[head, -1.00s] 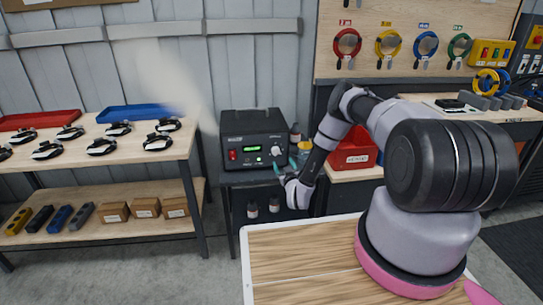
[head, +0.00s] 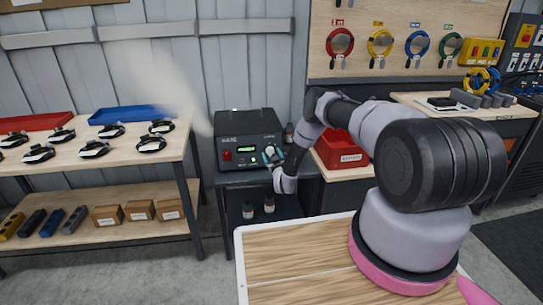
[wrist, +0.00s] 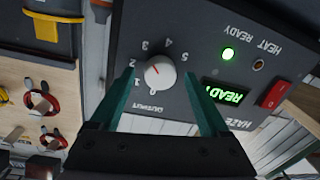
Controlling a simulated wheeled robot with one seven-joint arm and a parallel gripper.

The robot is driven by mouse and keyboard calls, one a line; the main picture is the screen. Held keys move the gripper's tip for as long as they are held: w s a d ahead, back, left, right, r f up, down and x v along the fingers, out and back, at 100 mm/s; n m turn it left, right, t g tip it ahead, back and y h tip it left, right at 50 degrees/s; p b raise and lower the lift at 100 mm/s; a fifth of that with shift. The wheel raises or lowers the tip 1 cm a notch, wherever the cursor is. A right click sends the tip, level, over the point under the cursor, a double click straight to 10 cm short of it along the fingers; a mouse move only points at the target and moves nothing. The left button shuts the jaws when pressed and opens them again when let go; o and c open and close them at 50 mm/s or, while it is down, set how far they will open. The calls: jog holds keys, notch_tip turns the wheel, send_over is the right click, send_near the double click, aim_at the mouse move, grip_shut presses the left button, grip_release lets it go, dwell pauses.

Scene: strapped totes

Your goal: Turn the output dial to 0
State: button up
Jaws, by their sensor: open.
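The output dial (wrist: 160,73) is a round white knob on the dark front panel of the haze machine (wrist: 215,30). Its printed scale runs from 0 to 5, and the wrist view shows it upside down. A small red mark on the knob faces the left of the picture, roughly towards 2; the exact setting is hard to tell. My gripper (wrist: 158,78) is open, with one teal finger on each side of the dial. I cannot tell whether either finger touches it. In the head view my gripper (head: 272,157) is at the machine's front and covers part of the dial.
The machine has a lit green READY display (wrist: 224,92), a green lamp (wrist: 228,54) and a red switch (wrist: 275,95). A bench with strapped devices (head: 92,150) is on the left.

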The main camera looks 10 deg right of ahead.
grip_shut()
